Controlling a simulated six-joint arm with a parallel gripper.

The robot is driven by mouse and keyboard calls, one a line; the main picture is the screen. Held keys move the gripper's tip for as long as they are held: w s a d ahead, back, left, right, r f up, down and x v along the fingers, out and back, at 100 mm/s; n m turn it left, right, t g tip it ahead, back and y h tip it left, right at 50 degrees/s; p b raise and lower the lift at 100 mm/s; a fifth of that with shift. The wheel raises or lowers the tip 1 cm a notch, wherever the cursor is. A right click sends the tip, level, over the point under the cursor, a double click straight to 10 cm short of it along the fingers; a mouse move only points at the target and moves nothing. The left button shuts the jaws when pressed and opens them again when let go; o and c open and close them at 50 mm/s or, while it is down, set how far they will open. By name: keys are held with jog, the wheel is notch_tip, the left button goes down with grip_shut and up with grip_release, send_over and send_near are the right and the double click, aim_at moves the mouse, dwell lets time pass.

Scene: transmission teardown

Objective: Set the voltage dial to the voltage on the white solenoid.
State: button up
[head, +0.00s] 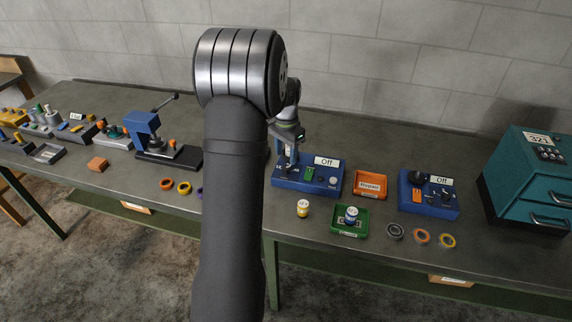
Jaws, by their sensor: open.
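My gripper (288,154) shows just right of my arm, pointing down over the left part of a blue test box (307,184). It is open; its fingertips are small and partly hidden, and I cannot tell whether it touches anything. The box has a display reading "Off", a green part and a small round knob (333,181) that may be the voltage dial. A small white and yellow cylinder (303,208) stands on the table in front of the box. A blue and white cylinder (351,215) stands in a green tray (363,234). No voltage marking is legible on either.
An orange "Repair" tray (370,184) sits right of the box. A second blue box (428,195) also reads "Off". Several rings lie before it. A teal drawer cabinet (527,180) stands far right. A blue press (145,130) and part holders stand left. My arm hides the middle.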

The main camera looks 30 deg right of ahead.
aim_at(286, 167)
notch_tip(286, 167, down, 5)
jog(key=shift+f, duration=0.2)
jog(key=c, duration=1)
